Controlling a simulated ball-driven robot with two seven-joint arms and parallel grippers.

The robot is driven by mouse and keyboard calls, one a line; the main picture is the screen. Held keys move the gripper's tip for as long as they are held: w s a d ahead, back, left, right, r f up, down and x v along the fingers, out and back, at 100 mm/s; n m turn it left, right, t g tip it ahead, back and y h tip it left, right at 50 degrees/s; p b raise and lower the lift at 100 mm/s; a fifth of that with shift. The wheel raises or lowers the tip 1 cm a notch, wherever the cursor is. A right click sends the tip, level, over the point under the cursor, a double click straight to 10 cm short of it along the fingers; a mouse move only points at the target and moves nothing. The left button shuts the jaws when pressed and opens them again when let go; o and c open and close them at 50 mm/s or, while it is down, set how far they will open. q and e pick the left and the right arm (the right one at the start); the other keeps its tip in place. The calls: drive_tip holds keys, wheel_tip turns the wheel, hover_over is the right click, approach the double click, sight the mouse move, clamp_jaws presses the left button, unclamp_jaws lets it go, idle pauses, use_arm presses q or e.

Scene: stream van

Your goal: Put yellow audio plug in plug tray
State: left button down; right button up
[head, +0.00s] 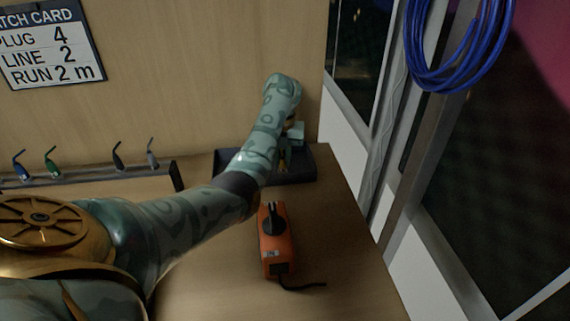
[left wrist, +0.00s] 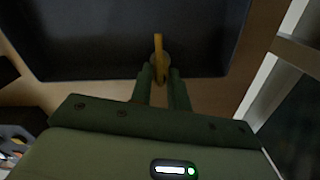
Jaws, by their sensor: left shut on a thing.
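The yellow audio plug (left wrist: 158,52) is held between the fingers of my left gripper (left wrist: 160,80) in the left wrist view. The gripper is shut on it, with the dark plug tray (left wrist: 95,45) beyond and below. In the head view the dark tray (head: 305,166) lies at the back right of the table. My left arm reaches across it and hides much of it. A bit of yellow shows by my left gripper (head: 283,160) there, over the tray. I cannot tell whether the plug touches the tray floor. My right gripper is not in view.
An orange device (head: 273,243) with a black knob and cable lies in front of the tray. A dark rack (head: 90,177) with several plugs stands at the left. A patch card (head: 48,45) is on the back wall. Blue cable (head: 455,80) hangs at the right.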

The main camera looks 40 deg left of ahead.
use_arm(q)
drive_tip(key=shift+f, duration=0.45)
drive_tip(key=c, duration=1.3)
unclamp_jaws()
drive_tip(key=shift+c, duration=0.2)
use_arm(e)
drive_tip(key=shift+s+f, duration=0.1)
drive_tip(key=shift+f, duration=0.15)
